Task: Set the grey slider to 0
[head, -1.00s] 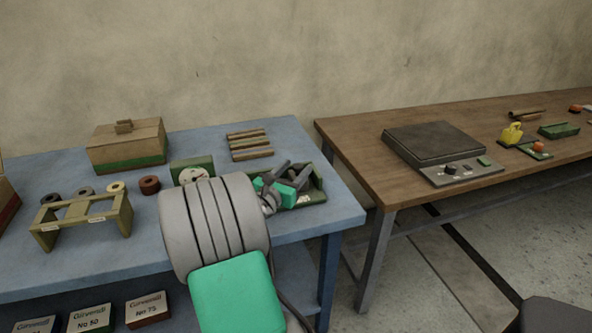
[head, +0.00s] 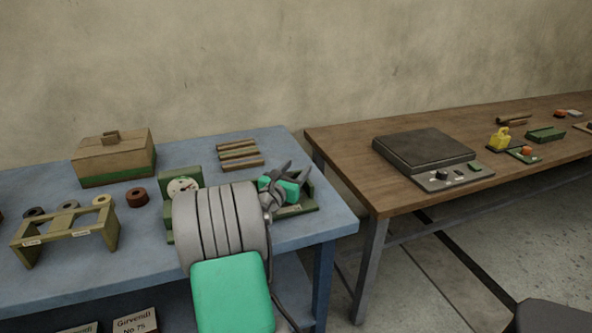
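No grey slider stands out clearly in the head view. A dark flat device (head: 424,150) on the brown table has a front panel with a small dark knob (head: 442,175), a small pale control (head: 459,173) and a green button (head: 474,167). A green dial instrument (head: 183,185) stands on the blue table, partly hidden by my arm. My gripper (head: 294,169) is over the right end of the blue table, above a low green tray-like base (head: 309,208). Its dark fingers look spread apart, with nothing seen between them. It is well left of the dark device.
A wooden box (head: 115,160), a stand (head: 66,233), several rolls and stacked sticks (head: 240,155) are on the blue table (head: 150,253). A yellow object (head: 501,139) and a green tray (head: 546,135) are on the brown table (head: 350,150). A gap separates the tables.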

